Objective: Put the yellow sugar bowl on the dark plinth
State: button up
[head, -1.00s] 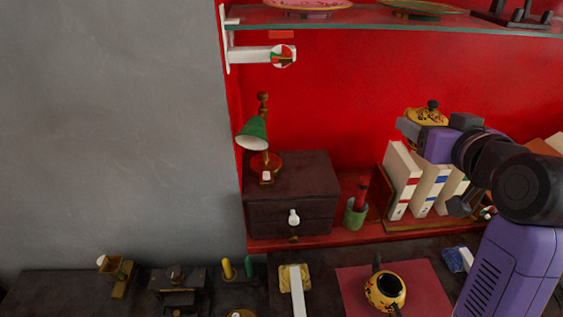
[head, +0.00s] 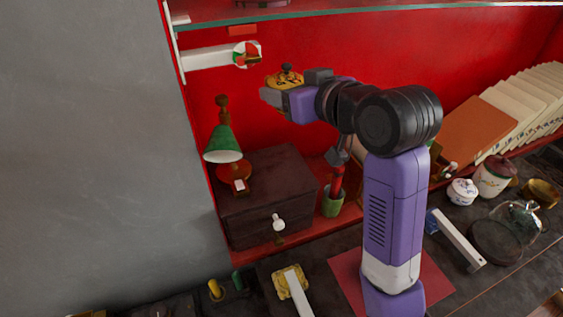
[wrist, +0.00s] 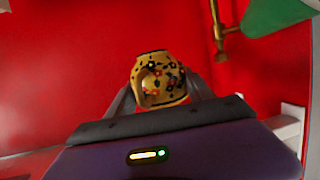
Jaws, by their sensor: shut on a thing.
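The yellow sugar bowl (head: 286,80), with a flower pattern and a dark-knobbed lid, is up in the air before the red back wall in the head view. My gripper (head: 276,94) is shut on it. In the wrist view the bowl (wrist: 158,68) sits between the fingers, with its loop handle facing the camera; the lid does not show clearly there. The bowl is well above the counter and touches no surface that I can see. I cannot pick out the dark plinth for certain in the current views.
Books (head: 525,100) and lidded pots (head: 495,175) are at right.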

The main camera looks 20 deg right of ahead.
notch_tip(320, 180, down, 18)
jog(key=shift+r+p, duration=0.2)
jog(key=shift+p, duration=0.2)
jog(key=shift+f, duration=0.15)
jog(key=o, duration=1.4)
jog(key=shift+o, duration=0.2)
jog(key=shift+s+d+r, duration=0.1)
jog(key=shift+s+r, duration=0.1)
jog(key=b+v, duration=0.1)
jog(key=v, duration=1)
jog(key=shift+s+r+b, duration=0.15)
jog(key=shift+s+b, duration=0.1)
jog(key=shift+b, duration=0.1)
